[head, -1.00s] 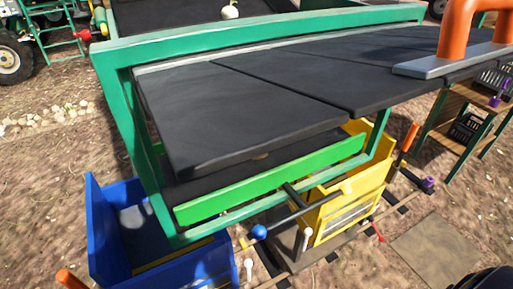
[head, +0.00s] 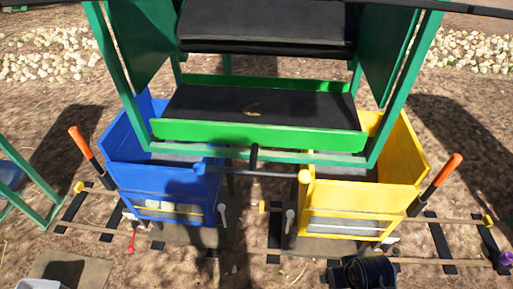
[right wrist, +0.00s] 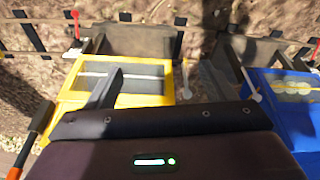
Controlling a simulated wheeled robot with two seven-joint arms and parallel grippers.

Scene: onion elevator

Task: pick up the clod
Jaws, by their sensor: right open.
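The clod (head: 252,109) is a small brown lump. In the head view it lies on the black belt (head: 205,102) behind the bright green front board (head: 258,134), near the middle of the belt's width. My right gripper (right wrist: 171,80) shows in the right wrist view with its two dark fingers apart and nothing between them. A dark part of my right arm shows at the bottom of the head view, well below and apart from the clod. The clod does not show in the right wrist view. My left gripper is in neither view.
A blue bin (head: 165,185) stands below the belt on the left and a yellow bin (head: 350,200) on the right. A bar with a blue knob and a yellow knob crosses in front of the board. Green frame posts (head: 400,90) flank the belt.

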